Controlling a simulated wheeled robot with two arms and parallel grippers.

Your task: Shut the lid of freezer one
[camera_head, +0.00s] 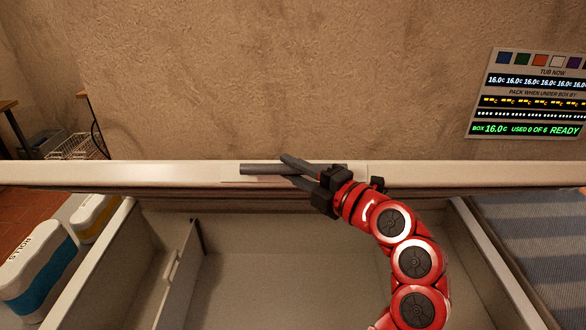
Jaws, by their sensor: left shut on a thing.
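A white freezer lid (110,174) stands raised over the open freezer (270,285) and is seen nearly edge-on across the view. A dark grey bar handle (256,169) is fixed on a pale plate at the middle of the lid's edge. My left gripper (296,168) is at this handle with its dark fingers shut on it. My red left arm reaches up over the right part of the freezer's opening. The part of the freezer seen inside looks empty, with a partition at the left. No number on the freezer shows. My right gripper is not in view.
White tubs with blue and yellow bands (38,264) stand left of the freezer. A wire basket (75,147) is farther back at the left. A display board (528,95) hangs on the wall at the right. A grey-blue striped surface (535,245) lies right of the freezer.

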